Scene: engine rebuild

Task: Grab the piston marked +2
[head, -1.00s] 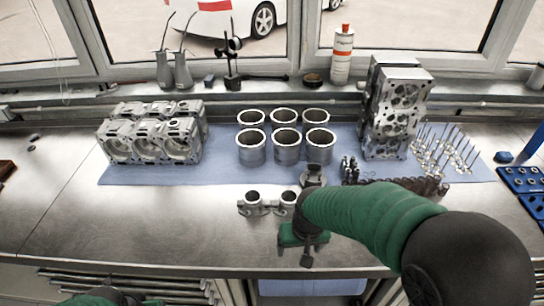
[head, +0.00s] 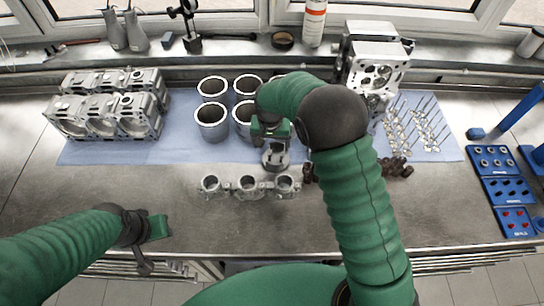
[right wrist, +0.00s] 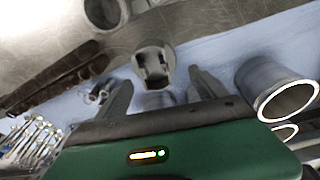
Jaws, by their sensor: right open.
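A grey metal piston (head: 277,156) stands at the front edge of the blue mat (head: 180,150). No +2 mark is legible on it. In the right wrist view the piston (right wrist: 153,65) shows its slotted form ahead of and between the finger tips. My right gripper (head: 271,138) is over the piston, its fingers partly hidden by its own housing. In the right wrist view the right gripper (right wrist: 160,79) is open and empty, with a finger to each side of the piston. My left gripper (head: 150,230) hangs at the table's front left; its jaws are unclear.
Several cylinder liners (head: 212,122) stand behind and left of the piston. A row of three ringed metal parts (head: 247,188) lies in front. A dark shaft (head: 395,168) and valves (head: 418,125) lie right. An engine block (head: 105,115) stands left.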

